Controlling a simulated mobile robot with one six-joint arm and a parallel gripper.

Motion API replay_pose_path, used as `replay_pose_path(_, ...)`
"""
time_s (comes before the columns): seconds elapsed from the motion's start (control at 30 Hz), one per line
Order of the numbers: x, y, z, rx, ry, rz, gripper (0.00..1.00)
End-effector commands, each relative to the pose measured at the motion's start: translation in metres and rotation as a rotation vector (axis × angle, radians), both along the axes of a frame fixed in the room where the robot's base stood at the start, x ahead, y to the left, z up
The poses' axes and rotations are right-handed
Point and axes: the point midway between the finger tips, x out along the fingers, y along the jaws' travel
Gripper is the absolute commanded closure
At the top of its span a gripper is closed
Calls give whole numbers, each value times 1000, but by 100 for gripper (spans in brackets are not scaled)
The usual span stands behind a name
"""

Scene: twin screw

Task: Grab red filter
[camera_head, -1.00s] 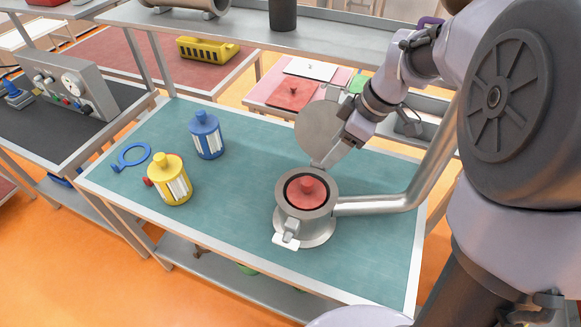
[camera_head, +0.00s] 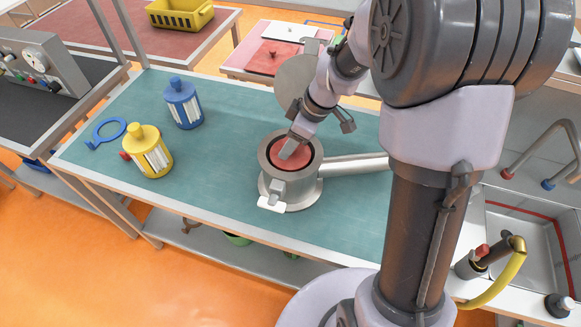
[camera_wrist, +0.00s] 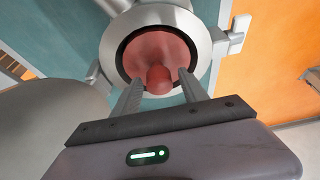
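The red filter (camera_head: 287,158) sits inside the round metal housing (camera_head: 290,193) on the teal table, and its lid (camera_head: 296,84) stands open behind. In the wrist view the filter (camera_wrist: 146,50) shows its round red top and a knob pointing at the camera. My gripper (camera_head: 290,150) is over the housing's mouth and hides part of the filter in the head view. In the wrist view my gripper (camera_wrist: 158,88) is open, with one finger on each side of the knob and a gap to it. The filter's lower body is hidden in the housing.
A metal pipe (camera_head: 350,167) runs right from the housing. A sink (camera_head: 530,240) is at the right. The table's middle left is clear.

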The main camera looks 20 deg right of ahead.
Motion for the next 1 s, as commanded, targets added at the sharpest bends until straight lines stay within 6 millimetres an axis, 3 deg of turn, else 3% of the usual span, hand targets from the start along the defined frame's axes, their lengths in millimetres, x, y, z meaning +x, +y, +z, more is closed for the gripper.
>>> replay_pose_path(0.03,0,0,0,0,0,0,61)
replay_pose_path(0.23,0,0,0,0,0,0,100)
replay_pose_path(1.0,0,0,1,0,-1,0,100)
